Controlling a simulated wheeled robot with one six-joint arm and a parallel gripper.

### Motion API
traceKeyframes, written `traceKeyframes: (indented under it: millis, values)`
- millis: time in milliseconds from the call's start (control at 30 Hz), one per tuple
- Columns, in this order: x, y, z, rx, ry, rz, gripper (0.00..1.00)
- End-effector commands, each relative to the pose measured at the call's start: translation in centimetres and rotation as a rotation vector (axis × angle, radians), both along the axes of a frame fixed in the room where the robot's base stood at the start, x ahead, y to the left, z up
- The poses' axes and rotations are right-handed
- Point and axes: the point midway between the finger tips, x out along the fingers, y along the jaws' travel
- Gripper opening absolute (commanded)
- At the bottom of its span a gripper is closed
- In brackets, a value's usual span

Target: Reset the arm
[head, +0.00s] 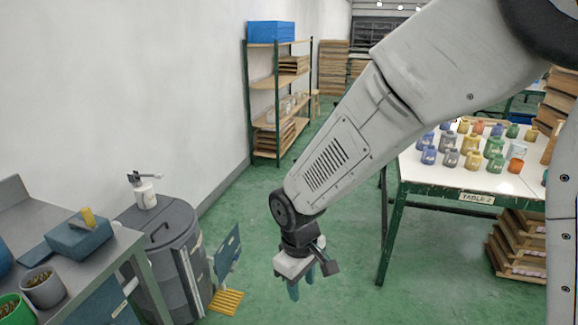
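My arm reaches in from the upper right of the head view and slopes down to the left. My gripper (304,286) hangs at its end, pointing down over the green floor. Its fingers are small and partly dark here, and the gap between them is hard to make out.
A table marked "TABLE 2" (465,193) bears several colored pots at right. A grey metal counter (118,246) and a dark round bin (165,250) stand at lower left. A shelf rack (275,75) stands by the wall. Green floor is open around my gripper.

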Motion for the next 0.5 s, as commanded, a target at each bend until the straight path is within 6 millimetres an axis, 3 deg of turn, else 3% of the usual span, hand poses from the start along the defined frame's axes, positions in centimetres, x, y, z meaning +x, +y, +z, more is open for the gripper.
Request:
traceKeyframes:
  millis: [33, 200, 500]
  values:
    - [-0.8, -2.2, 2.2, -0.008, 0.011, -0.068, 0.4]
    - [-4.6, -8.7, 7.8, -0.044, 0.065, -0.281, 0.4]
    - [-12.6, -17.4, 14.6, -0.041, 0.087, -0.591, 0.4]
